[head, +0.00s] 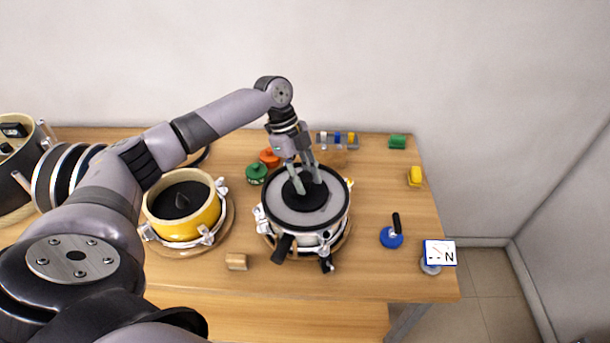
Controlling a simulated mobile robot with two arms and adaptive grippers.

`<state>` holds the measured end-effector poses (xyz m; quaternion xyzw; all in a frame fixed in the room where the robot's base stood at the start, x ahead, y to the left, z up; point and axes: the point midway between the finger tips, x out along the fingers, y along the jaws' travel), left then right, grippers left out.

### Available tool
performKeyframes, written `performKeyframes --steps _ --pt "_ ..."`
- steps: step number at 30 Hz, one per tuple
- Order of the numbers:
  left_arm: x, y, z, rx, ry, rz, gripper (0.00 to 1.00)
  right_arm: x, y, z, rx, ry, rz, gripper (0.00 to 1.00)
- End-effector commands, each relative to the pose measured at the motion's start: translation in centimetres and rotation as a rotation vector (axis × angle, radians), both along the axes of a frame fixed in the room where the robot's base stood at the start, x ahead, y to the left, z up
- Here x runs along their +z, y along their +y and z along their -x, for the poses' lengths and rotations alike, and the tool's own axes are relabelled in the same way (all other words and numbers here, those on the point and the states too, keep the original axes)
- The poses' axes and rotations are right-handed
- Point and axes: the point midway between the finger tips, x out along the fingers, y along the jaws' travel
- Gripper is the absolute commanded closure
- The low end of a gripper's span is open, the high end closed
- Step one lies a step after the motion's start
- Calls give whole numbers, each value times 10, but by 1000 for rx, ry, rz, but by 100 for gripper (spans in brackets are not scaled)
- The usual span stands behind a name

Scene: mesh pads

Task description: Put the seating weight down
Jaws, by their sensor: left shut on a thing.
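My left gripper (307,183) comes down from above over the silver round frame at the middle of the table. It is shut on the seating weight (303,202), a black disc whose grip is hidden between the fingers. The weight is over the middle of the grey round pad (291,217) inside the black-rimmed frame (316,236); I cannot tell whether it touches the pad. My right gripper is not in view.
A yellow ring (186,225) with a dark inside stands to the left. A wooden block (236,261) lies at the front. Green and orange knobs (257,173) sit behind. A blue-based tool (391,238) and a sign marked N (440,252) stand at right.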

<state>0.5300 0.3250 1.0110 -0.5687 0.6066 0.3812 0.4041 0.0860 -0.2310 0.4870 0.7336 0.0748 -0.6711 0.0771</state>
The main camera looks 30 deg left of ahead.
Motion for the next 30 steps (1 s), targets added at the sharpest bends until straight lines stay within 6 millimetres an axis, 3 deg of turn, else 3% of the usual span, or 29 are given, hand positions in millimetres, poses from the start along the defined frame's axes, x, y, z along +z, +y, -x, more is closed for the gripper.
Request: performKeyframes --steps 1,2,10,22,26,30 --pt "5 -1 -3 1 -10 6 100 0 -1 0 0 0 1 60" --pt "-1 0 0 0 0 0 69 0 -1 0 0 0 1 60" --pt "-1 0 0 0 0 0 51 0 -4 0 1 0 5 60" --pt "3 2 -1 1 -2 0 49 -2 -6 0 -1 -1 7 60" --pt "19 9 -2 2 -4 -2 49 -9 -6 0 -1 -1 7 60" --pt "47 20 -3 2 -7 0 49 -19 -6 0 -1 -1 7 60"
